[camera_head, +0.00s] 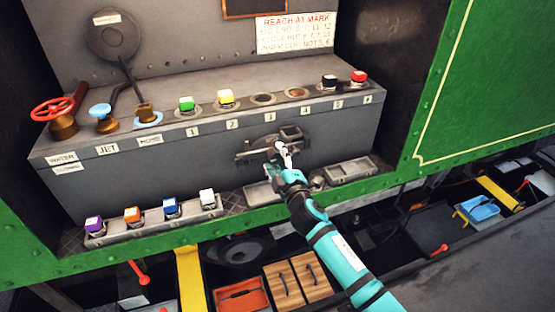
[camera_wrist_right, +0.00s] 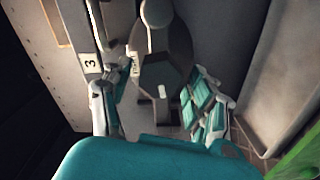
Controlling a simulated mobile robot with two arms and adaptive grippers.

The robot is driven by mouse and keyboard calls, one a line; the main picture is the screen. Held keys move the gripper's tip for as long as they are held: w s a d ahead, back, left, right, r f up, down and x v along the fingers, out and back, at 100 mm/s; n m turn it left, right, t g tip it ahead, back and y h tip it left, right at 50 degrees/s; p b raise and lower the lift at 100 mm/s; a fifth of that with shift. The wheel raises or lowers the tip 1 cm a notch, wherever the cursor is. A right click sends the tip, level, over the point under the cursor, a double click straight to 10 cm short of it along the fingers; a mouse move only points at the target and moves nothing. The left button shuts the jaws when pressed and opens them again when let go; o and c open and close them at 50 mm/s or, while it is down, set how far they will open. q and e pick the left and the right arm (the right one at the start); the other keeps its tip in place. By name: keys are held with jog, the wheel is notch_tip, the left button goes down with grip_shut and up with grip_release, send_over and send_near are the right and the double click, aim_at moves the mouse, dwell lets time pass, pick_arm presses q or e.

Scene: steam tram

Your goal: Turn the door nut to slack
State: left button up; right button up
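The door nut (camera_wrist_right: 163,75) is a dark six-sided piece with a small pale mark below its middle, in the right wrist view. In the wrist view the spread fingers of my right gripper (camera_wrist_right: 158,85) stand on either side of the nut, with a visible gap at the left. Whether the right finger touches it is unclear. My left gripper is not in view.
A lower rack (camera_head: 150,228) holds more cubes. Grey trays (camera_head: 349,171) lie below the door. A red handwheel (camera_head: 52,109) is at left.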

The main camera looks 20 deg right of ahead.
jog(key=shift+s, duration=0.25)
jog(key=s, duration=1.1)
jog(key=shift+s+d, duration=0.25)
jog(key=shift+s, duration=0.05)
jog(key=shift+f, duration=0.1)
